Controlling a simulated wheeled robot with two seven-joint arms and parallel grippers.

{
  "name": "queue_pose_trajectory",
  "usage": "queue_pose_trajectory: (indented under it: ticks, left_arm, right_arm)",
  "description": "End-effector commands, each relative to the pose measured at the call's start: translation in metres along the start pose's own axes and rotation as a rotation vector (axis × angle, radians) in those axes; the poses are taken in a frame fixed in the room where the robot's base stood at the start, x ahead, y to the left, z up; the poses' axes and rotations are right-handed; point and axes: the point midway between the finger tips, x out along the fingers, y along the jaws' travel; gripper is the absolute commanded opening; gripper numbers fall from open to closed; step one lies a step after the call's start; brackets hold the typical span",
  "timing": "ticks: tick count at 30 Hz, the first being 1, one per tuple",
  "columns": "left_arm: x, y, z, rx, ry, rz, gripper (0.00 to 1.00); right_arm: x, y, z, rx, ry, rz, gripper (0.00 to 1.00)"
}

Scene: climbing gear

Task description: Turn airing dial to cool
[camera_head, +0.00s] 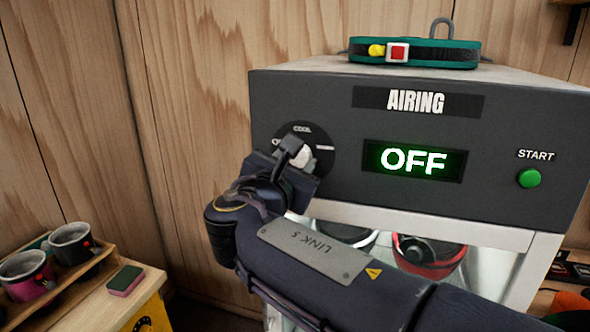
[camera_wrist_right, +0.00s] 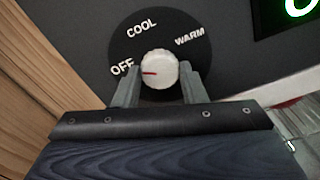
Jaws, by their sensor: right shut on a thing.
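The airing dial is a white knob (camera_wrist_right: 158,70) on a round black plate (camera_wrist_right: 178,28) marked OFF, COOL and WARM. Its red pointer line is at the knob's left side, towards OFF. In the head view the knob (camera_head: 302,155) is partly hidden by my right gripper (camera_head: 290,152). In the right wrist view the fingers of my right gripper (camera_wrist_right: 158,86) stand on both sides of the knob, shut on it. The display (camera_head: 413,161) reads OFF in green. My left gripper is not in view.
A green START button (camera_head: 529,178) is on the panel's right. A green harness belt (camera_head: 415,52) lies on top of the cabinet. A red-and-black item (camera_head: 430,262) is in the space below the panel. Mugs (camera_head: 70,244) and a sponge (camera_head: 125,280) are at lower left.

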Motion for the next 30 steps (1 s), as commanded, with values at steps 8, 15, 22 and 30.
queue_pose_trajectory:
  ticks: [8, 15, 22, 30]
  left_arm:
    - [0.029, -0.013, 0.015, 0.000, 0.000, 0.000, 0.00]
    - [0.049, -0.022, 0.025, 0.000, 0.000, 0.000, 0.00]
    - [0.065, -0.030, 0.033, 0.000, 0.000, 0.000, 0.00]
    - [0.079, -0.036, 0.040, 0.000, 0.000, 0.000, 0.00]
  right_arm:
    - [0.000, -0.002, -0.006, 0.259, 0.000, 0.000, 0.15]
    - [0.000, -0.002, -0.006, 0.488, 0.000, -0.001, 0.15]
    - [0.000, -0.001, -0.005, 0.697, 0.001, 0.000, 0.15]
    - [0.000, -0.001, -0.004, 0.888, 0.002, -0.001, 0.15]
